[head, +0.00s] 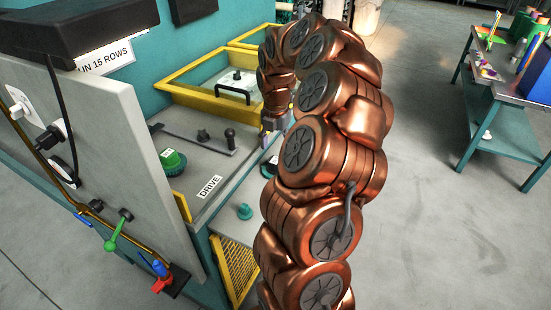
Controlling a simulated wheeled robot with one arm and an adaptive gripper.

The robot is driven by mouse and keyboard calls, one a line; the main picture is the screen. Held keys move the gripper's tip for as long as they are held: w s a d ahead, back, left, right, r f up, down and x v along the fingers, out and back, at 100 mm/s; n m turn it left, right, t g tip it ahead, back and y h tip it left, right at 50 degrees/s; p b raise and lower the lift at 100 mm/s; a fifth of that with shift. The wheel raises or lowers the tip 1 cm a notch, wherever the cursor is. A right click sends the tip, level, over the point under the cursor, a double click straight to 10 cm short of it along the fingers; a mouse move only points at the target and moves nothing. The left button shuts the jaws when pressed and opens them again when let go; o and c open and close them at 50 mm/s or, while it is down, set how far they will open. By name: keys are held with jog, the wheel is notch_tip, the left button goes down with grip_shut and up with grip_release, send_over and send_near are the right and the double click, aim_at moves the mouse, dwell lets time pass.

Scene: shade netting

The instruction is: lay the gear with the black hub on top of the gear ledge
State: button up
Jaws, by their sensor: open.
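My gripper (268,134) is small in the head view, at the end of my copper arm, above the right edge of the grey machine top. It is open; whether anything lies between its fingers is hard to see. A green round gear-like part (173,162) sits on the grey top, left of the DRIVE label. A smaller teal part (245,211) stands on a lower grey shelf (225,222), which may be the gear ledge. I cannot make out a gear with a black hub for certain. My arm hides part of the machine's right side.
A dark lever (195,137) with an upright knob lies across the grey top. Yellow-framed bins (185,85) stand behind it. A grey panel (105,150) with coloured handles rises at left. A teal table (505,110) with clutter stands far right. The floor between is clear.

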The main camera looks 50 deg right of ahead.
aim_at(276, 159)
notch_tip(276, 159, up, 6)
jog(key=b, duration=0.1)
jog(key=shift+a+r, duration=0.15)
jog(key=shift+r, duration=0.1)
jog(key=s+a+r+m, duration=0.1)
jog(key=s+a+m, duration=0.25)
jog(key=a, duration=0.75)
jog(key=s+a+r+m, duration=0.15)
jog(key=a+m, duration=0.35)
jog(key=a, duration=0.7)
jog(key=s+a+f+m, duration=0.2)
jog(key=s+a+m, duration=0.1)
jog(key=s, duration=0.3)
jog(key=s+a+f+m+g, duration=0.1)
jog(key=s+a+f+m, duration=0.1)
jog(key=s+m, duration=0.3)
jog(key=s+a+f+m, duration=0.2)
jog(key=s+a+m, duration=0.2)
jog(key=s, duration=0.3)
jog(key=shift+s+a+f+m+g, duration=0.15)
jog(key=shift+s+a+m+g, duration=0.15)
jog(key=shift+s+m+g, duration=0.15)
